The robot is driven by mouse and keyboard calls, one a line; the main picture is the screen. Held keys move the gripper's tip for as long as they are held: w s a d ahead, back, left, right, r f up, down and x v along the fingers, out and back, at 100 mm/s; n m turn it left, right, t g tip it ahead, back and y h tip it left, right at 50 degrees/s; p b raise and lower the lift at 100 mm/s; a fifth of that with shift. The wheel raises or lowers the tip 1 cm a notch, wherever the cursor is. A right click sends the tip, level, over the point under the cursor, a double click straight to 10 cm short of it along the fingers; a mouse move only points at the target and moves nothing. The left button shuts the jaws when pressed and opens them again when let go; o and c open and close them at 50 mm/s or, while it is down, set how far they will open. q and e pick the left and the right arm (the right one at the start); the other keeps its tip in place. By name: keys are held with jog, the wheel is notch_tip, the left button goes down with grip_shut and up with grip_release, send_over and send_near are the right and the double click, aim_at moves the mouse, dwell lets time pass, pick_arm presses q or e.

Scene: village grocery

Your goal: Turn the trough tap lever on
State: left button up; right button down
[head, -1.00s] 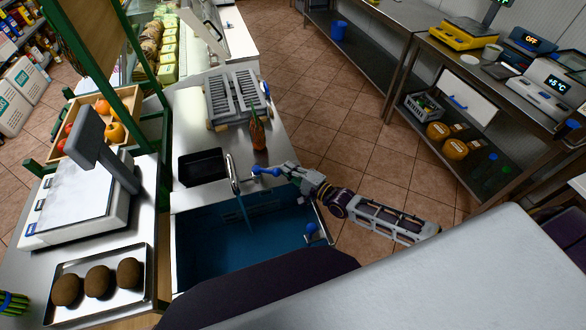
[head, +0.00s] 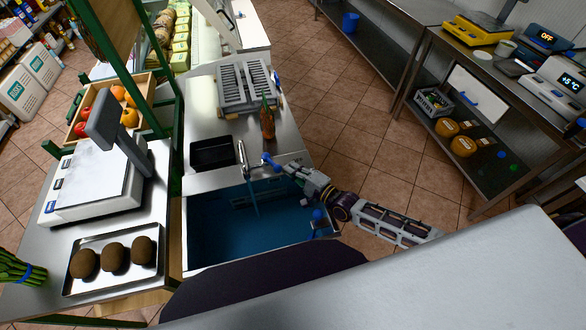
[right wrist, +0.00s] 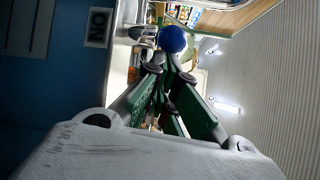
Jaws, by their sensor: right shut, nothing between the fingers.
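The trough tap (head: 242,154) stands at the back rim of the blue trough (head: 215,225). A pale streak that looks like running water drops from its spout. A blue-knobbed lever (head: 267,159) sticks out on the tap's right side. My right gripper (head: 283,168) is shut and empty at the lever's right end; whether they touch is unclear. In the right wrist view a round blue knob (right wrist: 172,39) lies just beyond the shut fingertips (right wrist: 168,66). My left gripper is out of view.
A black tray (head: 213,153) and an orange-red bottle (head: 267,123) stand on the counter behind the trough. A second blue knob (head: 318,214) is near my right arm. A scale (head: 95,185) and a kiwi tray (head: 72,288) stand at left. Floor at right is clear.

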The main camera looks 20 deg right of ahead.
jog(key=shift+r, duration=0.1)
dwell(0.4)
notch_tip(320, 180, up, 10)
dwell(0.8)
